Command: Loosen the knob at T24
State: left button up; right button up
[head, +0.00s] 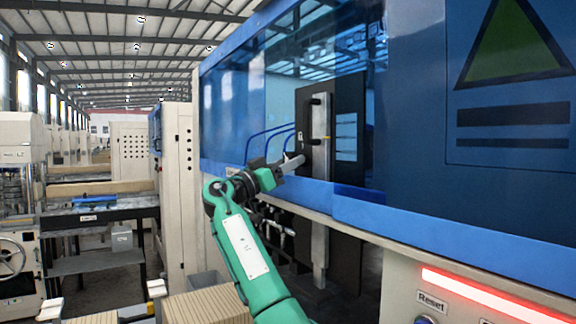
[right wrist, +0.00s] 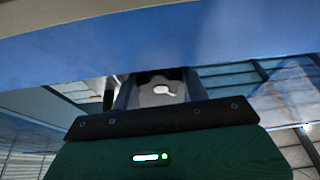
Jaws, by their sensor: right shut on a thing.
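My right gripper (head: 299,159) reaches through the opening of the blue machine and is shut at the lower middle part of an upright metal bar (head: 322,156). It is shut on a knob, which the fingers mostly hide; no T24 label can be read. My left gripper is not in view.
A dark upright panel (head: 348,115) stands behind the bar. Blue hoses (head: 268,143) run to its left. The blue cover (head: 450,220) and its lower ledge lie close to the right of my arm. A Reset button panel (head: 432,300) is at the lower right.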

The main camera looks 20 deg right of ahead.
jog(key=shift+f+n+t+b, duration=0.1)
jog(key=shift+n+t+b, duration=0.4)
jog(key=shift+n+b, duration=0.3)
jog(key=shift+r+n+t, duration=0.2)
jog(key=shift+n+t, duration=0.2)
jog(key=shift+n, duration=0.7)
jog(key=o, duration=1)
jog(key=shift+r+b+v, duration=0.1)
jog(key=shift+b+v, duration=1.55)
jog(key=shift+v, duration=1.8)
jog(key=shift+r+b+v, duration=0.15)
jog(key=shift+b+v, duration=1.5)
jog(key=shift+v, duration=1.8)
jog(key=shift+s, duration=0.1)
